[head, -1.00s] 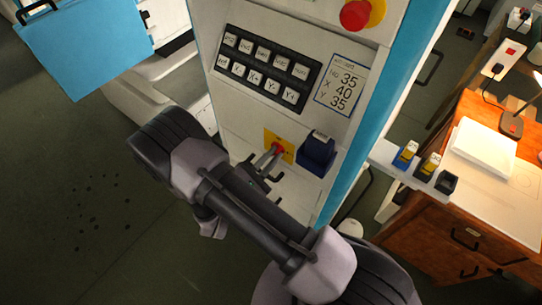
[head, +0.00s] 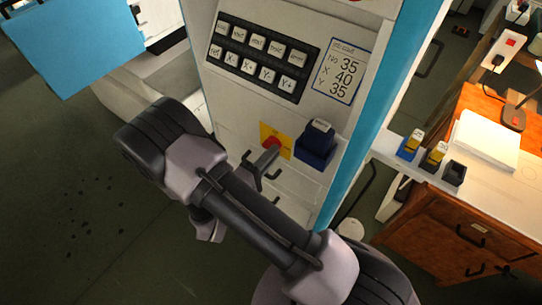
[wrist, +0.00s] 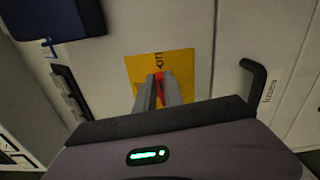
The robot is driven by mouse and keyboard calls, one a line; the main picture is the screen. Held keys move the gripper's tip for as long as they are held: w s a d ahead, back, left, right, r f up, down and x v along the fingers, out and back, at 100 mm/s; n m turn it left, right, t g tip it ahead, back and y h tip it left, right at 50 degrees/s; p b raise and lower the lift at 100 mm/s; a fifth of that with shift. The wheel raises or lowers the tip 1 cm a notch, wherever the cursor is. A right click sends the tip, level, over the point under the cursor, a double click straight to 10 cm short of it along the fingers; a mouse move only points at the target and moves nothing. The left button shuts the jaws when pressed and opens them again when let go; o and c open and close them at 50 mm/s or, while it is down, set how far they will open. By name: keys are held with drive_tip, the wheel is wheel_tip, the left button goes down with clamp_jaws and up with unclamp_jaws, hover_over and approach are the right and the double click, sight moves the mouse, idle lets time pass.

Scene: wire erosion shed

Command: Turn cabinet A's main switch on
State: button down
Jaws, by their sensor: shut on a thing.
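The main switch is a red handle (head: 272,142) on a yellow plate (head: 286,151), low on the white cabinet front. In the wrist view the red handle (wrist: 159,84) shows as a narrow strip between my gripper's two grey fingers (wrist: 158,92), in front of the yellow plate (wrist: 198,62). My gripper (head: 266,154) is shut on the handle. The fingers hide much of the handle, so its exact angle is hard to tell. Small dark lettering on the plate is only partly readable.
A dark blue holder (head: 313,152) sits right beside the switch, close to my gripper. Black pull handles flank the switch in the wrist view, one at right (wrist: 258,80). A black keypad (head: 262,57) is above. A wooden desk (head: 440,222) stands at right.

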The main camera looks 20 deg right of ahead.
drive_tip(key=shift+f+m+b, duration=0.15)
drive_tip(key=shift+m+b, duration=0.15)
drive_tip(key=shift+m, duration=0.4)
drive_tip(key=c, duration=1.5)
unclamp_jaws()
drive_tip(key=shift+o, duration=0.2)
drive_tip(key=p+v, duration=0.3)
drive_tip(key=v, duration=1.4)
drive_tip(key=shift+a, duration=0.15)
drive_tip(key=shift+s, duration=0.1)
